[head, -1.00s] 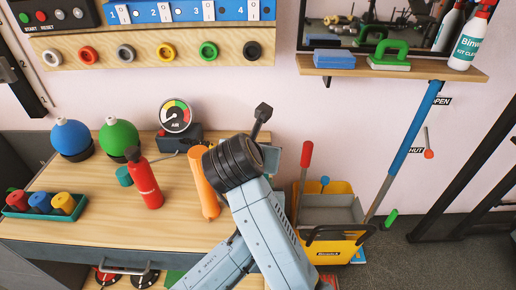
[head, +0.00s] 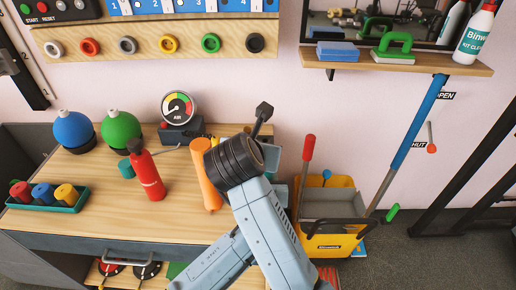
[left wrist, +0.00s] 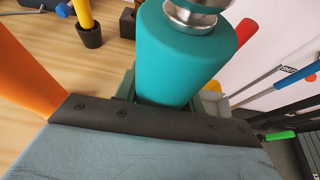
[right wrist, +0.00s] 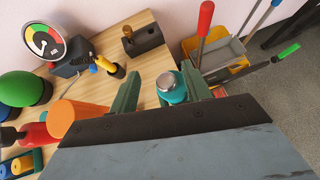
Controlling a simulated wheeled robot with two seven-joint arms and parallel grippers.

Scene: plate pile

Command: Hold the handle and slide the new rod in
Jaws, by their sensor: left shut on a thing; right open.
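A teal handle with a shiny metal end (left wrist: 180,50) fills the middle of the left wrist view. My left gripper (left wrist: 165,98) is shut on it, with a grey-green finger at each side. In the right wrist view, my right gripper (right wrist: 166,92) has its fingers apart. A teal piece with a metal cap (right wrist: 172,87) shows between them, apart from the finger at the right; I cannot tell whether it is the same handle. An orange cylinder (head: 205,178) stands left of the black wrist and also shows in the right wrist view (right wrist: 76,118). The grippers are mostly hidden in the head view.
The wooden table (head: 95,205) carries a red extinguisher (head: 147,175), blue and green spheres (head: 121,131), a gauge (head: 179,107) and a teal tray (head: 70,208). A dark block with a peg (right wrist: 143,40) stands at the back. A yellow bucket (head: 335,245) stands to the right.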

